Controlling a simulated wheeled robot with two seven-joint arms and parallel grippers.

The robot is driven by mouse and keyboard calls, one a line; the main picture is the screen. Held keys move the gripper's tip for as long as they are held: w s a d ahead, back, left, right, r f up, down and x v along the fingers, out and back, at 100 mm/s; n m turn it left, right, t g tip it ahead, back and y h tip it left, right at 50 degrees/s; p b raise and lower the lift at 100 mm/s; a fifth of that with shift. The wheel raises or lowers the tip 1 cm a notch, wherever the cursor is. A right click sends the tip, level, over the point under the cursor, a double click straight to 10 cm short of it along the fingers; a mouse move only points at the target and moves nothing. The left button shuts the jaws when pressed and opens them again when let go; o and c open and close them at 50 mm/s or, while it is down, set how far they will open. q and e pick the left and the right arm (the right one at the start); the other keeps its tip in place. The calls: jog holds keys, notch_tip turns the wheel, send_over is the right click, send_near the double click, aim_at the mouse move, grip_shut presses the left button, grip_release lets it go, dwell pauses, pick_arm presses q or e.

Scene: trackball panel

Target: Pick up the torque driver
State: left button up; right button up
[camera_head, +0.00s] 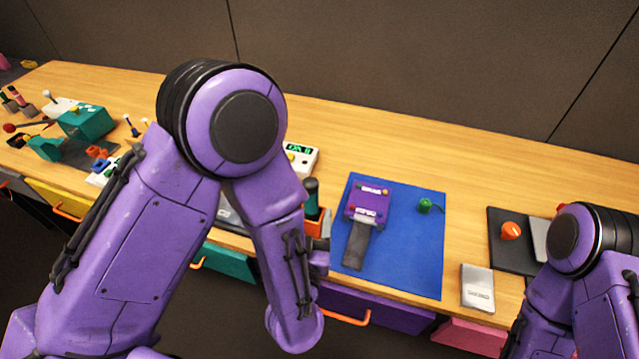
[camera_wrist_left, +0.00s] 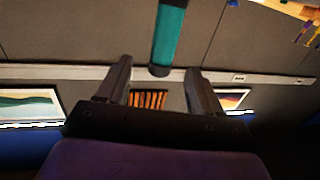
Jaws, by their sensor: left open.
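My left gripper (camera_wrist_left: 158,72) is open, with a finger to either side of the handle's line and nothing gripped. In the head view the left gripper (camera_head: 321,250) is largely hidden by its own arm, close to the holder. My right gripper is not visible.
A blue mat (camera_head: 420,265) with a purple device (camera_head: 368,204) and a green trackball (camera_head: 425,205) lies right of the holder. A white meter (camera_head: 301,157) stands behind. A grey box (camera_head: 477,288) and a dark tray (camera_head: 497,255) lie farther right. The table's back is clear.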

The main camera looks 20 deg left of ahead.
aim_at(310, 195)
pick_arm(q)
jog(key=w, duration=0.1)
jog(key=w+p, duration=0.1)
jog(key=w+a+r, duration=0.1)
jog(key=shift+r, duration=0.1)
jog(key=w+p, duration=0.1)
jog(key=w, duration=0.1)
jog(key=w+p, duration=0.1)
jog(key=w+a+p, duration=0.1)
jog(key=w, duration=0.1)
jog(key=shift+w, duration=0.3)
jog(key=shift+w+a, duration=0.1)
jog(key=shift+w, duration=0.15)
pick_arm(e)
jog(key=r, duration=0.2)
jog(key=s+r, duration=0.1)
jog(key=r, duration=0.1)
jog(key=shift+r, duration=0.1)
pick_arm(q)
jog(key=c, duration=1.1)
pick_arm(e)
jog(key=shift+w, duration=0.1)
